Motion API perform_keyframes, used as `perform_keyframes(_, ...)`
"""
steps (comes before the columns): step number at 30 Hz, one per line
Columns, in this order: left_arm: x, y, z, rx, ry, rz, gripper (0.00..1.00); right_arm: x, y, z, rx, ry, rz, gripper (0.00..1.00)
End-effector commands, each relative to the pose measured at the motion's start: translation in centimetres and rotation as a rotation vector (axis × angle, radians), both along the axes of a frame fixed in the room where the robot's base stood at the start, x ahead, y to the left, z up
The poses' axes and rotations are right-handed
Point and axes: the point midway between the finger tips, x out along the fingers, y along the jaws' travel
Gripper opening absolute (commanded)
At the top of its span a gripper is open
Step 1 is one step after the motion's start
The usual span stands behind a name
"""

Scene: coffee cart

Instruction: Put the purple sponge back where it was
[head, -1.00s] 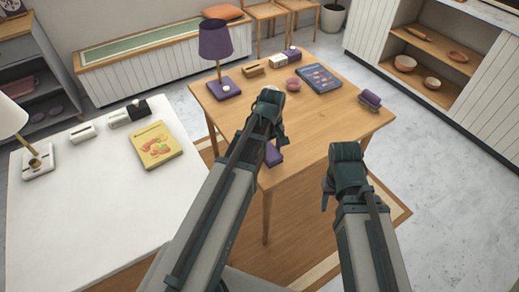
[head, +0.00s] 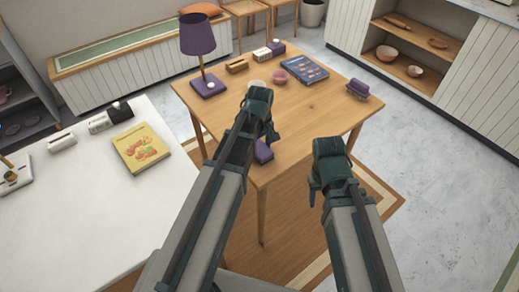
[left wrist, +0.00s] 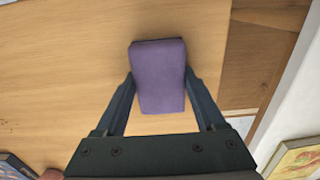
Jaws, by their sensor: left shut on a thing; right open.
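The purple sponge (left wrist: 158,78) is between the two fingers of my left gripper (left wrist: 158,92) in the left wrist view, over the wooden table top. In the head view the sponge (head: 263,152) shows partly behind my left gripper (head: 269,136), near the left front edge of the wooden table (head: 310,115). My left gripper is shut on it. I cannot tell whether the sponge touches the table. My right gripper (head: 314,190) is open and empty, in front of the table's near edge.
On the wooden table stand a purple lamp (head: 198,40), a pink bowl (head: 280,76), a blue book (head: 305,69) and a purple item (head: 358,88) at the right edge. A white table (head: 90,210) with a yellow book (head: 141,147) is at left. The wooden table's middle is clear.

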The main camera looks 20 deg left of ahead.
Motion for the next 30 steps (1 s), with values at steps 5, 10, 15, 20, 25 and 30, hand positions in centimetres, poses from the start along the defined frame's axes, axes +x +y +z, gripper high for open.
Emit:
perform_keyframes(5, 0.0, 0.0, -0.2, 0.000, 0.000, 0.000, 0.86, 0.0, 0.0, -0.3, 0.000, 0.000, 0.000, 0.50)
perform_keyframes(10, 0.0, 0.0, -0.2, 0.000, 0.000, 0.000, 1.00, 0.0, 0.0, -0.3, 0.000, 0.000, 0.000, 0.50)
perform_keyframes(15, 0.0, 0.0, -0.2, 0.000, 0.000, 0.000, 1.00, 0.0, 0.0, -0.2, 0.000, 0.000, 0.000, 0.50)
perform_keyframes(20, 0.0, 0.0, 0.3, 0.000, 0.000, 0.000, 1.00, 0.0, 0.0, 0.3, 0.000, 0.000, 0.000, 0.50)
perform_keyframes(25, 0.0, 0.0, 1.8, 0.000, 0.000, 0.000, 1.00, 0.0, 0.0, 1.8, 0.000, 0.000, 0.000, 0.50)
perform_keyframes(30, 0.0, 0.0, 4.0, 0.000, 0.000, 0.000, 1.00, 0.0, 0.0, 4.0, 0.000, 0.000, 0.000, 0.50)
